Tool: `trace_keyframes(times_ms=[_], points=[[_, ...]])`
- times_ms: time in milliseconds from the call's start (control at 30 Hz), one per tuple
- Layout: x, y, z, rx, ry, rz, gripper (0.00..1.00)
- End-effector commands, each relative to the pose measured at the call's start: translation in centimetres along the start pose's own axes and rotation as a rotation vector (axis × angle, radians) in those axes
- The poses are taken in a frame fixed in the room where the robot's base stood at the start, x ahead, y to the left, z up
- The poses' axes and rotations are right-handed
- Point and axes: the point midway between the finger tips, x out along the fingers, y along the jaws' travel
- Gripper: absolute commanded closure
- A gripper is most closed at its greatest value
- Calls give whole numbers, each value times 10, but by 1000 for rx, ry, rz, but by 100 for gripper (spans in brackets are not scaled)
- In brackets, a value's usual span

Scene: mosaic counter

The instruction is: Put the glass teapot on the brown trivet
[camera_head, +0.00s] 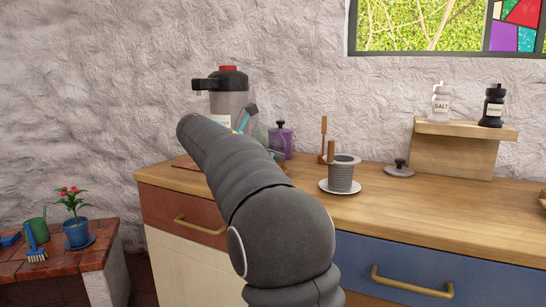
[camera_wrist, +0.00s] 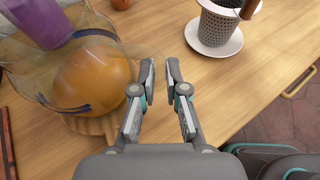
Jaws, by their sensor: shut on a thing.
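The glass teapot (camera_wrist: 88,78) looks like a clear rounded body with an amber-orange filling, at the left of the wrist view. My gripper (camera_wrist: 160,72) is at its right side, shut on what seems to be its clear handle, which is hard to make out. A round, ribbed, light brown wooden piece (camera_wrist: 97,126), which looks like the brown trivet, shows under the teapot. I cannot tell whether the teapot touches it. In the head view, my arm hides most of this; only a bit of clear glass (camera_head: 262,134) and part of my gripper (camera_head: 245,117) show.
A purple canister (camera_head: 280,139) and a dark-topped dispenser (camera_head: 229,95) stand behind the gripper. A perforated grey cup (camera_head: 341,177) on a white saucer (camera_head: 326,186) stands to the right. A dark lid (camera_head: 399,170) lies beyond it. The counter's front right is clear.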

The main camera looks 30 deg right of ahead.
Motion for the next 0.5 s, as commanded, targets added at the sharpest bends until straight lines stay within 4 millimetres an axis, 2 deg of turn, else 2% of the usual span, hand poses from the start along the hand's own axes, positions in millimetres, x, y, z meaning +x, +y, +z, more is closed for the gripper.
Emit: trace_keyframes(times_ms=[100,133,200,500], points=[[1,0,-2,1,-2,1,100],[1,0,-3,-1,0,0,80],[1,0,-2,-1,0,0,63],[1,0,-2,0,0,-1,63]])
